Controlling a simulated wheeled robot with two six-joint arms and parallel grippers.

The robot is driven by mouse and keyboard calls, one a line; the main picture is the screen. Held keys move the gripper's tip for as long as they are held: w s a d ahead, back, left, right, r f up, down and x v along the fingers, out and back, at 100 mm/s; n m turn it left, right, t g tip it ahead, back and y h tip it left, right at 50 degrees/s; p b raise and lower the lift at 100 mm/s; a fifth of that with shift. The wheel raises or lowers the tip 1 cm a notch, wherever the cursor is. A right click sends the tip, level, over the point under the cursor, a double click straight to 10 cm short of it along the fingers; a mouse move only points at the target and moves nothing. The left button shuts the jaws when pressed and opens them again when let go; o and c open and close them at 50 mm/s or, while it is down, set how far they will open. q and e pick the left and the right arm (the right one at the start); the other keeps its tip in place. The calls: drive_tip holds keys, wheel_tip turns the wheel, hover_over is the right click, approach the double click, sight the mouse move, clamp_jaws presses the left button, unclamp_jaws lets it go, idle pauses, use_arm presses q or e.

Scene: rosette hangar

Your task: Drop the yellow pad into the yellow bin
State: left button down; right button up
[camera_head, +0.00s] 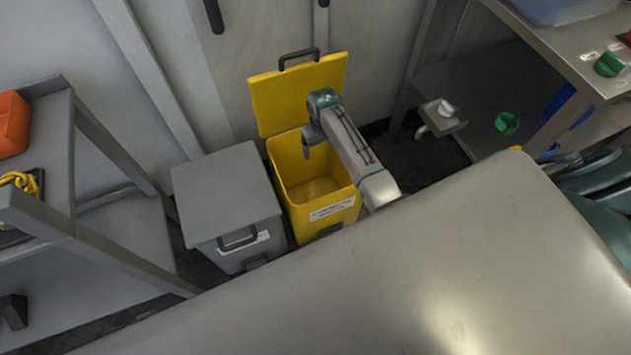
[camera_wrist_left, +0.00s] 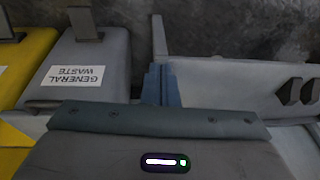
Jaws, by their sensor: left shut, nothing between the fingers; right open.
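The yellow bin (camera_head: 333,218) stands on the floor in the head view with its lid (camera_head: 290,95) raised against the wall. Its edge also shows at the left of the left wrist view (camera_wrist_left: 25,58). My right gripper (camera_head: 306,149) is over the bin's opening, fingers pointing down. It is open and I see nothing held in it. I cannot make out the yellow pad in either view; part of the bin's inside is hidden by my right arm. My left gripper (camera_wrist_left: 160,84) shows in the left wrist view only, shut and empty.
A closed grey bin (camera_head: 222,185) stands directly left of the yellow one; its label reads general waste in the left wrist view (camera_wrist_left: 75,76). A grey shelf rack (camera_head: 125,185) is at left, with a coiled yellow cord (camera_head: 22,181). A metal bench (camera_head: 570,50) is at right.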

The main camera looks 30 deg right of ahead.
use_arm(q)
wheel_tip(320, 180, down, 2)
drive_tip(key=shift+s+a+f, duration=0.1)
drive_tip(key=shift+s+f, duration=0.05)
drive_tip(key=shift+f, duration=0.1)
use_arm(e)
wheel_tip(320, 180, up, 5)
